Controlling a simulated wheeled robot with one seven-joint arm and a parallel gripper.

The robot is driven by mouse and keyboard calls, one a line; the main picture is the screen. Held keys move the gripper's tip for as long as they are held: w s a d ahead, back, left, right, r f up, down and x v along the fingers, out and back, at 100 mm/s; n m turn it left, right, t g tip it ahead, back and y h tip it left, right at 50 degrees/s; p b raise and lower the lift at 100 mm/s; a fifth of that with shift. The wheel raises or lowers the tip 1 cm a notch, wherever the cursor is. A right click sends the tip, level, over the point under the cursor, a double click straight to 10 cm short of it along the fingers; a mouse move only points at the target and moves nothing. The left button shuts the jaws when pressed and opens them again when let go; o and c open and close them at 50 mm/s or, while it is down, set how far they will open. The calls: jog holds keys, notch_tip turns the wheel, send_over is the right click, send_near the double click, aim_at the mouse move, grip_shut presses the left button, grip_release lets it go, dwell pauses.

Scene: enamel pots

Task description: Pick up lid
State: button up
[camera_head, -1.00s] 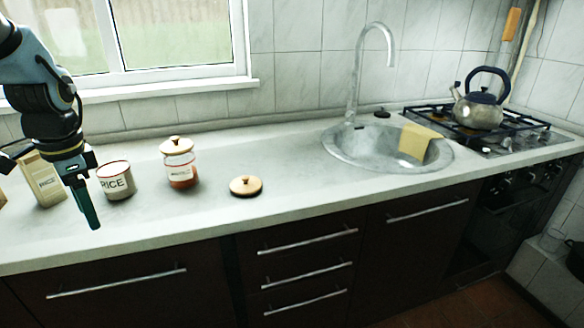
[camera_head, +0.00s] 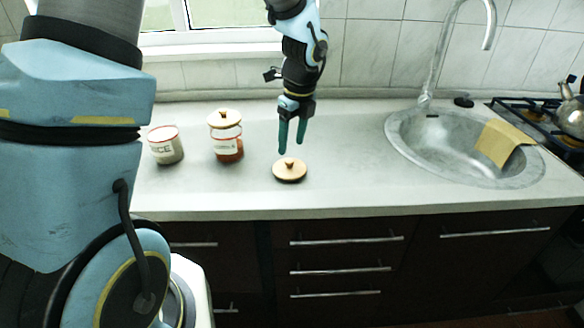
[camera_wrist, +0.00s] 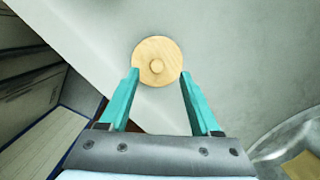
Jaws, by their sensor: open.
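The lid (camera_head: 289,173) is a round, light wooden disc with a small knob on top. It lies flat on the worktop, knob up, in front of my gripper (camera_head: 291,150). The gripper points down over the worktop, and its two teal fingers are apart with nothing between them. In the wrist view the lid (camera_wrist: 157,62) shows just beyond the fingertips, its knob roughly midway between them. The fingers of my gripper (camera_wrist: 158,77) look apart from the lid; the exact height above it is hard to tell.
An open white RICE pot (camera_head: 165,146) and a lidded jar (camera_head: 226,137) with red-brown contents stand left of the lid. A round sink (camera_head: 465,150) with a yellow cloth (camera_head: 503,142) lies to the right. The worktop (camera_head: 350,170) between lid and sink is clear.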

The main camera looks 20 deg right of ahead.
aim_at(290, 161)
jog(key=shift+a+f+p, duration=0.2)
jog(key=shift+f+p, duration=0.55)
jog(key=shift+f, duration=1.9)
grip_shut()
